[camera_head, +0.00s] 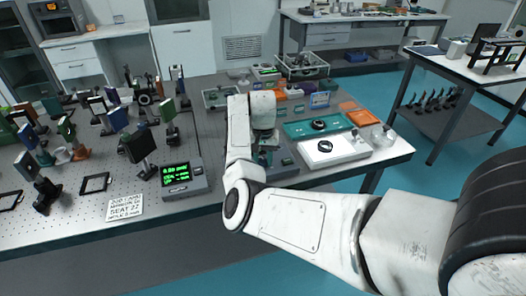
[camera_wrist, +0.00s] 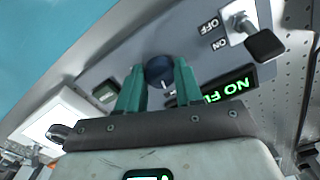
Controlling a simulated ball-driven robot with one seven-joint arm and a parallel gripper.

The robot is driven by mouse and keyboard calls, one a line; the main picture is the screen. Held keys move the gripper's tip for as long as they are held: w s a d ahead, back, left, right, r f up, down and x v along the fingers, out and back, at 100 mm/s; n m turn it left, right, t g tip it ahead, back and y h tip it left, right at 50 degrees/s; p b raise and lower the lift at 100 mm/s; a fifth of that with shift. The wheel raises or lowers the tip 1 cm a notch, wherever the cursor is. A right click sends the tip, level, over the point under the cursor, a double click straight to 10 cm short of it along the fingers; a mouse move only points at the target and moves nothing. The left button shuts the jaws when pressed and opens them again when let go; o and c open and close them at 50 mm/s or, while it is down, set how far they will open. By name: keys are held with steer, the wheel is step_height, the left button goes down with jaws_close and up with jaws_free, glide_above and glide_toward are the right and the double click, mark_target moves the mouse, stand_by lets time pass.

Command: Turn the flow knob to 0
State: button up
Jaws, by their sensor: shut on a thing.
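The flow knob (camera_wrist: 159,72) is round and dark blue, with a pale mark at its lower edge, on a grey panel in the wrist view. My gripper (camera_wrist: 160,80) has its two green fingers on either side of the knob, shut on it. A lit green display (camera_wrist: 226,90) beside it reads upside down "NO FL", its end hidden by my finger. In the head view my arm covers the knob; part of the grey device (camera_head: 284,163) shows at the table's front edge.
A black-tipped switch lever (camera_wrist: 265,45) with OFF and ON labels is right of the knob. A white stirrer-like plate (camera_head: 330,150) and a meter with green readout (camera_head: 178,172) flank the device.

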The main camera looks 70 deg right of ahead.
mark_target(263, 161)
steer(key=shift+n+p, duration=0.8)
steer(key=shift+n, duration=0.3)
steer(key=o, duration=1)
steer(key=shift+o, duration=0.2)
step_height(263, 161, up, 11)
steer(key=b, duration=0.1)
steer(key=shift+f, duration=0.15)
